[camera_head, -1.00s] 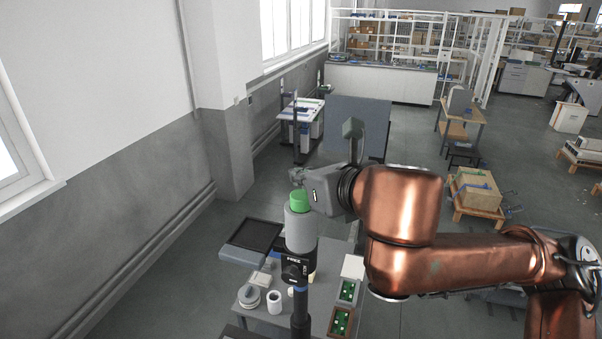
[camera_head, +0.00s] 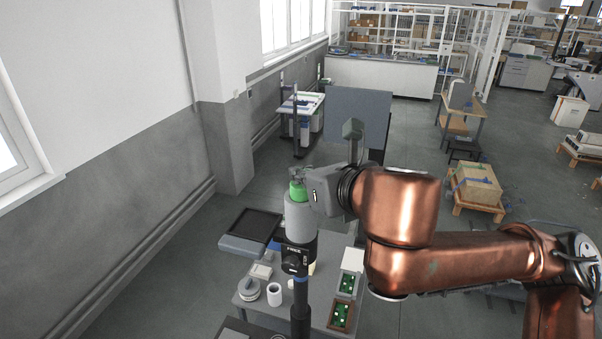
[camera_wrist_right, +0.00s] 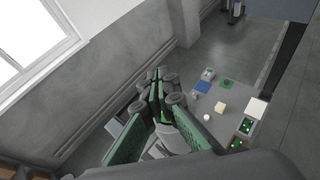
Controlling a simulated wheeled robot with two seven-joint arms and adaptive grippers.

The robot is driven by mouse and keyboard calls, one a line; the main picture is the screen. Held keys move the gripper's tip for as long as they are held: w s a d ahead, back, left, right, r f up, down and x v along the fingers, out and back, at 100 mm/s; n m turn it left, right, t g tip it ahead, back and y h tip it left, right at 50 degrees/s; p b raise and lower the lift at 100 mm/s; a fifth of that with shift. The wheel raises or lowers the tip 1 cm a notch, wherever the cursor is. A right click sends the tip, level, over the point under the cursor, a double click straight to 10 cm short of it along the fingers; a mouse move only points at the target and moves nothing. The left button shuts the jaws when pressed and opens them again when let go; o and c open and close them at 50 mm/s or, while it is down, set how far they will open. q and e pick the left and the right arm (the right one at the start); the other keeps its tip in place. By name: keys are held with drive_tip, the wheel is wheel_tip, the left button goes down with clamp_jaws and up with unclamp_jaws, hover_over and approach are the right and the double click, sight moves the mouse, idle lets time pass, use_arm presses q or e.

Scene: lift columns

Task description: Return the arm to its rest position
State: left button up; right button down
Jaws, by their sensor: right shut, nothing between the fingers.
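My right arm comes in from the right in the head view as a copper-coloured arm, bent so its wrist points left. The left gripper is not in view.
A wall runs along the left. A boxed pallet (camera_head: 475,188) stands to the right. Open floor lies beyond the table.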

drive_tip(key=shift+f, duration=0.15)
wheel_tip(320, 180, up, 2)
drive_tip(key=shift+r+p, duration=0.2)
drive_tip(key=shift+p, duration=0.95)
drive_tip(key=shift+r, duration=2.3)
